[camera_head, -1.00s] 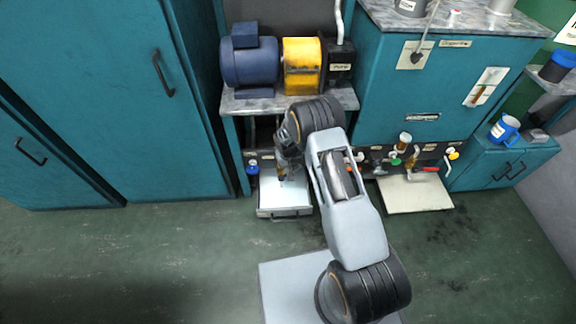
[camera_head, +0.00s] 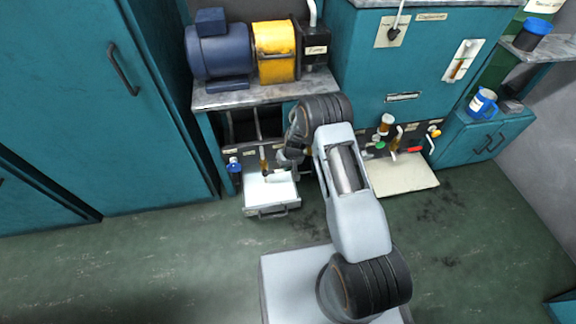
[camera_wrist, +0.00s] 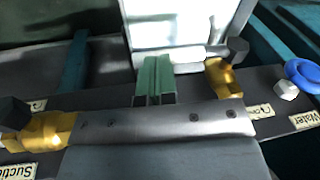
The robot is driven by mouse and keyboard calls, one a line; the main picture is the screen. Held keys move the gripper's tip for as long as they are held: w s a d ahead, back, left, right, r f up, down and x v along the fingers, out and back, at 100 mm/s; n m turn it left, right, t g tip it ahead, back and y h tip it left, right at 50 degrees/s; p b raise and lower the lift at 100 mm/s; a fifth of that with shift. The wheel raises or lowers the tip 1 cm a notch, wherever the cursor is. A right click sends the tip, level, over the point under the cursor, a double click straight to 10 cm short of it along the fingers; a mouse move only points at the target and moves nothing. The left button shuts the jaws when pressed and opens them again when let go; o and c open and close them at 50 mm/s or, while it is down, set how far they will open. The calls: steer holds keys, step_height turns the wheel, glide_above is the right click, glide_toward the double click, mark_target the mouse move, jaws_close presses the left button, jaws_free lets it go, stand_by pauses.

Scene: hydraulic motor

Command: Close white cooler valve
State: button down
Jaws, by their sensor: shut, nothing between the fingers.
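The white cooler valve is a brass body (camera_wrist: 225,78) with a white lever handle (camera_wrist: 188,59), on the dark panel in the wrist view. Its handle lies nearly crosswise, reaching left from the body towards my fingers. My gripper (camera_wrist: 153,76) is shut and empty, its green fingertips together at the handle's left end. I cannot tell whether they touch it. In the head view, the brass body (camera_head: 263,158) shows at the panel under the motor bench, with my gripper (camera_head: 287,160) just right of it, partly hidden by my wrist.
A blue handwheel (camera_wrist: 303,74) by the Water label and another brass valve (camera_wrist: 45,130) by the Suction label flank the cooler valve. A pale tray (camera_head: 270,193) sits below. The bench (camera_head: 235,98) with the motor overhangs. Floor to the left is clear.

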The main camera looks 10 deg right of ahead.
steer(key=shift+s+d+f+b, duration=0.15)
steer(key=shift+d+f+b, duration=0.2)
steer(key=shift+f, duration=0.2)
steer(key=shift+r, duration=0.1)
steer(key=shift+r+p, duration=0.35)
steer(key=shift+p, duration=0.05)
steer(key=s+d+r+p, duration=0.1)
steer(key=d+r+p, duration=0.3)
steer(key=d+r, duration=0.3)
steer(key=shift+d+p, duration=0.35)
steer(key=shift+d, duration=0.7)
steer(key=shift+r, duration=0.1)
